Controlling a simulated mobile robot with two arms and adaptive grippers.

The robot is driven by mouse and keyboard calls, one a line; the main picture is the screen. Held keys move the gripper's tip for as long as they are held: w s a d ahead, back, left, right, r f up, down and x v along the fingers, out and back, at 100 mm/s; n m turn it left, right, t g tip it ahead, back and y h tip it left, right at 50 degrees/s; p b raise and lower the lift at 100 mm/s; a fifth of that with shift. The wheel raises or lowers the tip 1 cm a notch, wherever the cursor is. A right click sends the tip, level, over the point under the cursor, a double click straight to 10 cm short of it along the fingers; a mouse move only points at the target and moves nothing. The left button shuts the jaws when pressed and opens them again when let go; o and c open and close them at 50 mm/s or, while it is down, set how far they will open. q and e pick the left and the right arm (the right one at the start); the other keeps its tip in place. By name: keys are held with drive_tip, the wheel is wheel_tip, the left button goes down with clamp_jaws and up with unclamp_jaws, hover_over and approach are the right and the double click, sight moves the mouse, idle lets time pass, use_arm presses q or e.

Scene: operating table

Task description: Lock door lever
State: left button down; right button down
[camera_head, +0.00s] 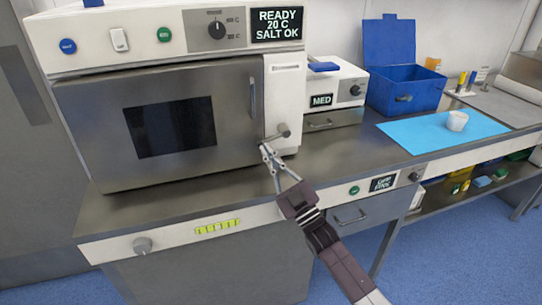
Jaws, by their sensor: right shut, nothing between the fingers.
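The door lever (284,130) is a small grey handle low on the white panel (285,88) at the right side of the machine. The steel door (85,125) with its dark window sits beside that panel and looks closed. My right gripper (265,150) is shut and empty, with its fingertips just below and left of the lever, close to the door's lower right corner. I cannot tell if the fingertips touch the lever. My left gripper is not in view.
A white MED box (345,85) stands right of the machine. Further right are an open blue bin (410,90) and a white cup (457,120) on a blue mat (410,132). The steel counter (340,155) in front is mostly clear.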

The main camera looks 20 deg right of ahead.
drive_tip(key=s+d+f+n+g+h+p, duration=0.15)
drive_tip(key=s+n, duration=0.25)
drive_tip(key=n, duration=0.6)
drive_tip(key=s+f+n+h+p, duration=0.2)
drive_tip(key=s+n+h+p, duration=0.15)
drive_tip(key=n, duration=0.55)
drive_tip(key=s+d+f+n+g+h+p, duration=0.15)
drive_tip(key=s+n, duration=0.25)
drive_tip(key=n, duration=0.6)
drive_tip(key=w+p, duration=0.1)
drive_tip(key=w, duration=0.2)
drive_tip(key=w+a+r+p, duration=0.1)
drive_tip(key=w, duration=0.2)
drive_tip(key=w+r+p, duration=0.1)
drive_tip(key=w, duration=0.2)
drive_tip(key=shift+w+a+r, duration=0.15)
drive_tip(key=shift+w+a, duration=0.15)
drive_tip(key=shift+w+a+r+p, duration=0.15)
drive_tip(key=shift+w+r+p, duration=0.2)
drive_tip(key=shift+r, duration=0.15)
drive_tip(key=shift+w+a+r+p, duration=0.1)
drive_tip(key=shift+w+r+p, duration=0.1)
drive_tip(key=shift+r+p, duration=0.25)
drive_tip(key=shift+w+a+r, duration=0.15)
drive_tip(key=shift+w+r, duration=0.15)
drive_tip(key=shift+r, duration=0.1)
